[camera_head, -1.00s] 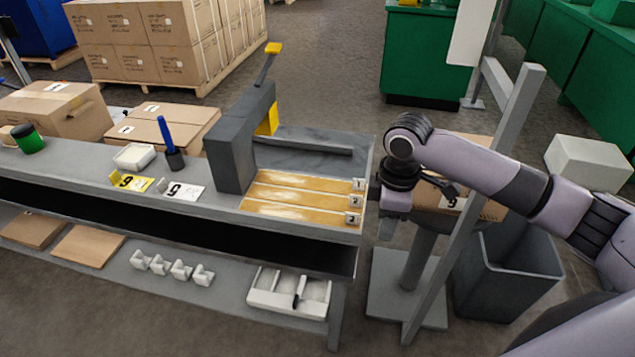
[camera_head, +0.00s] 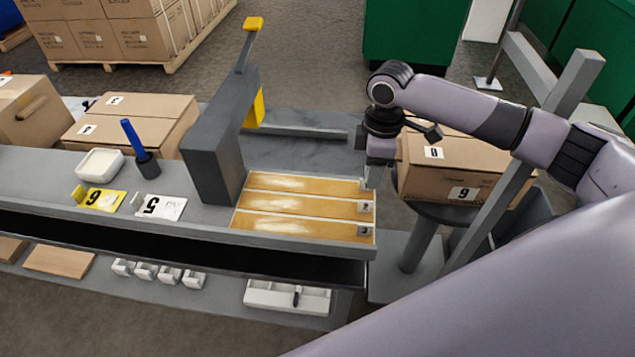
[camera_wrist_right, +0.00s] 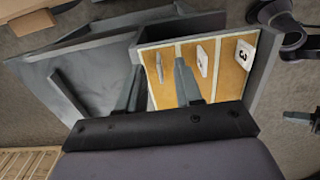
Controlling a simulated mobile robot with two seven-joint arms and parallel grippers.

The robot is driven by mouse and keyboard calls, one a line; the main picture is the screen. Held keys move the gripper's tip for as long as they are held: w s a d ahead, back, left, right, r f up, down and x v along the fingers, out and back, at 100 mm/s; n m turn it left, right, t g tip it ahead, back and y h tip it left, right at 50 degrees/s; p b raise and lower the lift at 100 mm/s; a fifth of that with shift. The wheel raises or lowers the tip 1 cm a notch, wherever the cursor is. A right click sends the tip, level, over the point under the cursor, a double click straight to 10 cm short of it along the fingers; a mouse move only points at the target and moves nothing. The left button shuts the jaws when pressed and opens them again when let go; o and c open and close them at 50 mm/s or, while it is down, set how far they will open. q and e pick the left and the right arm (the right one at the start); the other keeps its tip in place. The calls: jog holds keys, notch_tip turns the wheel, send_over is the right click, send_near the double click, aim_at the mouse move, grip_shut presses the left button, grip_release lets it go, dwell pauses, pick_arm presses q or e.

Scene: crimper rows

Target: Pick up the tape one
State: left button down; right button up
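Three tan, glossy tape-like strips lie side by side on the grey bench: the far strip (camera_head: 300,183), the middle strip (camera_head: 300,203) and the near strip (camera_head: 300,227). Tags 2 (camera_head: 366,207) and 3 (camera_head: 365,231) mark the right ends of the middle and near strips. The far strip's tag is hidden behind my right gripper (camera_head: 370,180) in the head view. That gripper is at the far strip's right end. In the right wrist view its fingers (camera_wrist_right: 156,90) are apart, with the far strip's tag (camera_wrist_right: 158,66) between them and nothing held. My left gripper is out of view.
A dark grey press with a yellow-tipped lever (camera_head: 214,150) stands at the strips' left end. A carton (camera_head: 455,165) on a round stand is just right of the bench.

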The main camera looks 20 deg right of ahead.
notch_tip(320, 180, down, 4)
jog(key=shift+d+r, duration=0.1)
jog(key=shift+d, duration=0.05)
grip_shut()
jog(key=shift+r, duration=0.1)
